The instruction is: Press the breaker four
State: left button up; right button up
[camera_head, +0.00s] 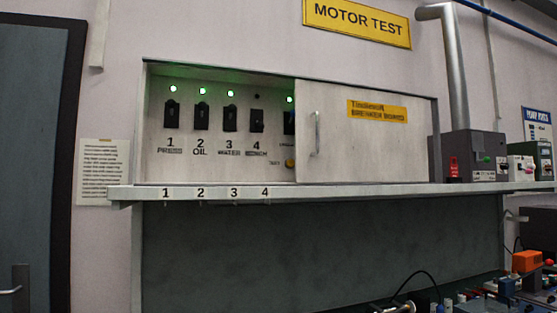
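Breaker four (257,119) is a small dark switch in the breaker board, the fourth from the left, above the label "4". No green light shows above it, only a dark dot (256,97). Breakers one (171,113), two (201,116) and three (230,118) stand to its left, each with a lit green lamp above. A blue-black switch (289,122) with a green lamp is to its right, partly hidden by the sliding door panel (362,145). Neither of my grippers is in view.
A shelf ledge (340,190) numbered 1 to 4 juts out below the board. A grey box with a pipe (470,155) and smaller boxes stand at its right end. A bench with an orange part (527,261) is lower right. A dark door (35,160) is at left.

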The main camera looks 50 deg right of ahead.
aim_at(259, 126)
jog(key=z, duration=2.3)
jog(key=i+j+z, duration=0.35)
jog(key=j+z, duration=0.15)
jog(key=j, duration=0.15)
